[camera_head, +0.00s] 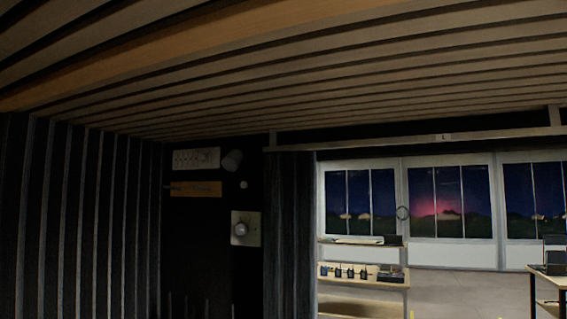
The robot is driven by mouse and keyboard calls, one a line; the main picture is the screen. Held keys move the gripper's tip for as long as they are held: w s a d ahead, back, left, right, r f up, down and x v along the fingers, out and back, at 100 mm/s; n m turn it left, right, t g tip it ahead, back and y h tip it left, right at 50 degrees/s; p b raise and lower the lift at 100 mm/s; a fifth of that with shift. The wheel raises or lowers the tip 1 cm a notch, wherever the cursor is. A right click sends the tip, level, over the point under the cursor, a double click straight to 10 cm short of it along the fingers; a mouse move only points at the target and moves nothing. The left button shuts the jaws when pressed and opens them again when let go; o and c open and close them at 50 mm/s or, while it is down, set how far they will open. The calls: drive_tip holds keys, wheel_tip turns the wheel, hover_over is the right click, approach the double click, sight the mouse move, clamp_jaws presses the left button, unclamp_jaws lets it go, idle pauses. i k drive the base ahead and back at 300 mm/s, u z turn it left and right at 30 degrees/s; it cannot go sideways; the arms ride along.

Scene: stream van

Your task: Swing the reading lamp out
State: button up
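A small dark, rounded fitting (232,160) sits high on the black wall panel left of centre. It may be the reading lamp, but it is too dark to be sure. Below it, a pale square plate (251,238) carries a round grey knob-like part (240,229). My gripper is not in view, and I cannot see anything touching these fittings.
A white panel (196,158) and an orange strip (196,189) are on the same wall. A dark curtain (290,235) hangs beside it. Slats cover the ceiling and left wall. Beyond the opening are a shelf unit (362,284), a desk (546,269) and clear floor (460,285).

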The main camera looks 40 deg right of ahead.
sight(232, 162)
drive_tip(key=z, duration=0.6)
drive_tip(key=i, duration=0.8)
drive_tip(key=u, duration=1.7)
